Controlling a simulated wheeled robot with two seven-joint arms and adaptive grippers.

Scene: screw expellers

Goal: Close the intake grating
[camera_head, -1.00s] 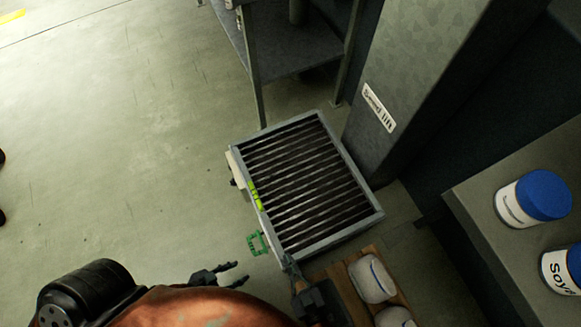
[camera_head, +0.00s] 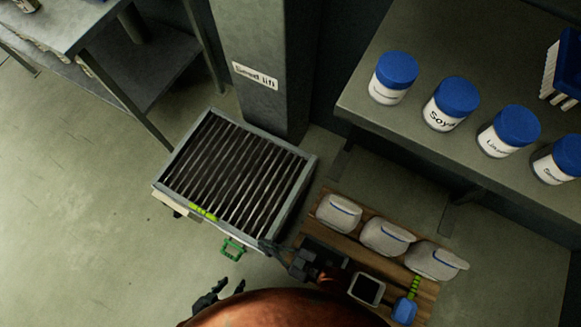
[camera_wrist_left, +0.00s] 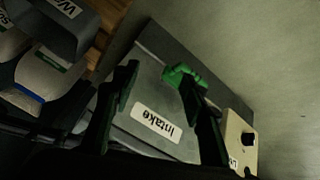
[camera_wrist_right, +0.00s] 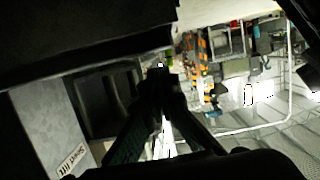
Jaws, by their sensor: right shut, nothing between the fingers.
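The intake grating (camera_head: 235,172), a square of dark parallel bars, lies in the grey frame on top of the intake box, left of centre in the head view. A green handle (camera_head: 233,248) is on the box's near side. It also shows in the left wrist view (camera_wrist_left: 185,76), above the "Intake" label (camera_wrist_left: 156,127). My left gripper (camera_head: 230,284) is open and empty, below the green handle. Its two fingers stand apart in the left wrist view (camera_wrist_left: 160,80). My right gripper (camera_head: 270,245) is shut and empty at the box's near right corner. Whether it touches the frame is unclear.
A grey "Seed lift" column (camera_head: 260,55) stands behind the box. A wooden pallet (camera_head: 320,232) with white sacks (camera_head: 385,238) is to the right. A bench (camera_head: 375,120) with blue-lidded jars (camera_head: 450,102) is at the upper right. Floor is open at left.

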